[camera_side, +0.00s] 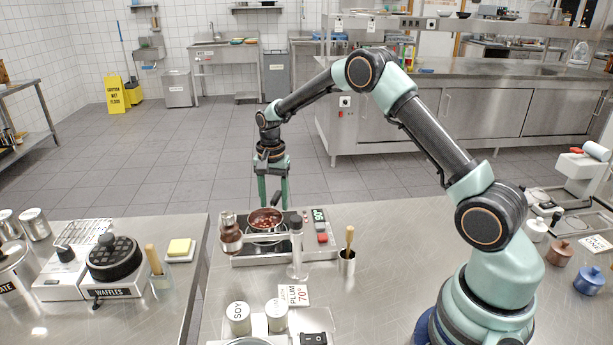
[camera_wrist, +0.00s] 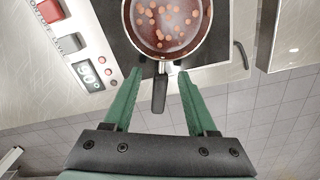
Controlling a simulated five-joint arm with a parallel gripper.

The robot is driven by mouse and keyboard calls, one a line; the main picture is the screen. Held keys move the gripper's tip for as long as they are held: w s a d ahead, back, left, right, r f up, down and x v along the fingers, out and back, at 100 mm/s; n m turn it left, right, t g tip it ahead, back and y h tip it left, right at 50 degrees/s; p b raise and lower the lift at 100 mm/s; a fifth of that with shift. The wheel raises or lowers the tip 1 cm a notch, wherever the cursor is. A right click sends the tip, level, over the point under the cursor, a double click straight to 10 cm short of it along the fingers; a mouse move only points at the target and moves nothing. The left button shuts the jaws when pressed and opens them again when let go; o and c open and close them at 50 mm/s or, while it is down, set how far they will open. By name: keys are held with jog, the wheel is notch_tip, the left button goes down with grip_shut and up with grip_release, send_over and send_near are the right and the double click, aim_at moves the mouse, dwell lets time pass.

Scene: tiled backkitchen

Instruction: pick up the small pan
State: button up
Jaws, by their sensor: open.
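The small pan (camera_side: 265,219) is reddish-brown and sits on a hot plate (camera_side: 250,256) on the steel counter. In the wrist view the pan (camera_wrist: 167,52) shows at the top, with round orange-brown pieces in liquid. Its dark handle (camera_wrist: 160,92) points down between my fingers. My gripper (camera_wrist: 158,72) is open, one green finger on each side of the handle, with gaps showing on both sides. In the side view my gripper (camera_side: 273,203) hangs just behind the pan, pointing down. Whether the fingertips are level with the handle I cannot tell.
A brown-topped jar (camera_side: 231,236) stands at the hot plate's left front, and a clear upright cylinder (camera_side: 297,250) at its front. A metal cup with a brush (camera_side: 347,260) stands to the right. A waffle iron (camera_side: 114,260) is on the left counter. The counter's right-centre is clear.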

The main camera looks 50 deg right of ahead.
jog(key=shift+f, duration=0.95)
grip_shut()
jog(key=shift+r, duration=0.1)
